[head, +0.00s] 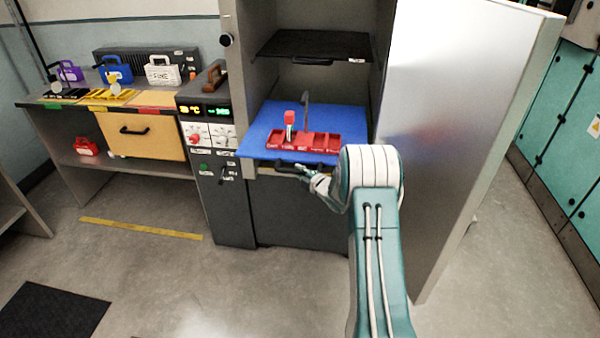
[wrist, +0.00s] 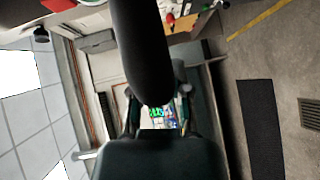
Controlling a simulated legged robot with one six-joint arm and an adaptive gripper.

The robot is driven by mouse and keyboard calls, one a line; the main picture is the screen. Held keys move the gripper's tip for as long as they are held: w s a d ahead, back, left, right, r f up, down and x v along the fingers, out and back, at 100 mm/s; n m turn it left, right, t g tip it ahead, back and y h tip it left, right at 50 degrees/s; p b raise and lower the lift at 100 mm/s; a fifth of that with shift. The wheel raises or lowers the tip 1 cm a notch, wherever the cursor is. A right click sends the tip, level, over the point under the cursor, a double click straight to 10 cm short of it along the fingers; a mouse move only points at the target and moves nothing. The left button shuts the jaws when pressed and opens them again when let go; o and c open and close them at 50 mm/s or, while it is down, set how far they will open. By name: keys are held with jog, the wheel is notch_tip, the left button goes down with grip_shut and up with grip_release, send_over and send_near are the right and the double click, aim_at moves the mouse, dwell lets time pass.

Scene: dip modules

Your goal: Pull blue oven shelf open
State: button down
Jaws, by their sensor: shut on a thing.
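The blue oven shelf (head: 260,130) sits in the lower part of the open oven, and its front edge sticks out past the cabinet front. A dark handle is on its front edge, partly hidden by my gripper. A red tray (head: 318,141) with compartments stands on the shelf, with a red-topped item (head: 290,122) upright in it. My gripper (head: 312,180) is at the front of the shelf, shut on the handle. In the wrist view, a thick dark bar, which looks like the handle, runs down between the fingers of my gripper (wrist: 157,102).
The oven door (head: 460,130) stands wide open on the right. A black upper shelf (head: 315,46) is inside the oven. The control panel (head: 208,130) is left of it, beside a bench (head: 60,112) with coloured padlock-like boxes.

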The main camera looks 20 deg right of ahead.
jog(key=shift+a+f, duration=0.2)
jog(key=shift+f, duration=0.1)
jog(key=c, duration=0.6)
grip_release()
jog(key=shift+r, duration=0.1)
jog(key=shift+r, duration=0.1)
jog(key=shift+s+d, duration=0.15)
jog(key=shift+s, duration=0.05)
jog(key=v, duration=1.1)
jog(key=shift+s, duration=0.25)
